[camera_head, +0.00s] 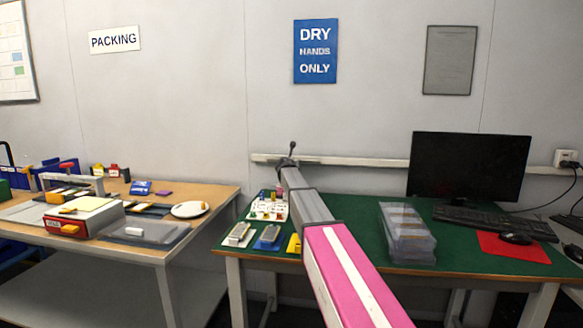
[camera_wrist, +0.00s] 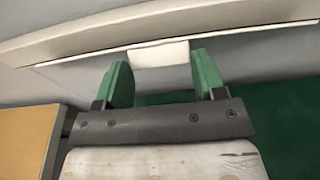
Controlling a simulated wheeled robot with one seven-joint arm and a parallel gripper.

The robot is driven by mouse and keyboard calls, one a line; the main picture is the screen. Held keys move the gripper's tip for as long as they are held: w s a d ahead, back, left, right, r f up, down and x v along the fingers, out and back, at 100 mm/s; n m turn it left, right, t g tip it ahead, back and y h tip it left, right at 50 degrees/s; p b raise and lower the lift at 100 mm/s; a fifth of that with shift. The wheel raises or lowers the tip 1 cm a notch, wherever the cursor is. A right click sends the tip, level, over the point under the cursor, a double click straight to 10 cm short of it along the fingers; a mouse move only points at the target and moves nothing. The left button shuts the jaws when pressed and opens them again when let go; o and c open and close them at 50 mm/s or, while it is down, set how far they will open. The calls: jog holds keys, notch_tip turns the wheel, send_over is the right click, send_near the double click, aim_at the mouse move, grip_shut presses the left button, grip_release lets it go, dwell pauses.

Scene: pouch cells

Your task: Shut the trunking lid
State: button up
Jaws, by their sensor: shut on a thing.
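The pale trunking (camera_head: 370,164) runs level along the wall behind the green-topped desk. In the wrist view its long cream lid (camera_wrist: 225,28) crosses the top of the picture, and a short white tab (camera_wrist: 158,54) hangs from its lower edge. How far the lid stands open I cannot tell.
On the green desk (camera_head: 345,208) stand a stack of clear trays (camera_head: 407,235), a monitor (camera_head: 468,166), a keyboard (camera_head: 495,221) and a mouse on a red mat. Small coloured parts lie left of my arm.

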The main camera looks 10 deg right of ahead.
jog(key=shift+w+d+r+g+y, duration=0.1)
jog(key=shift+w+r+g+y, duration=0.4)
jog(key=shift+g, duration=0.85)
jog(key=shift+w+d+r+g+y, duration=0.25)
jog(key=shift+r+g, duration=0.45)
jog(key=shift+g, duration=0.7)
jog(key=shift+w+r+g+y, duration=0.35)
jog(key=shift+r+g+y, duration=0.25)
jog(key=shift+g, duration=0.75)
jog(key=o, duration=0.9)
jog(key=v, duration=1)
jog(key=shift+s+a+r, duration=0.1)
jog(key=shift+r, duration=0.3)
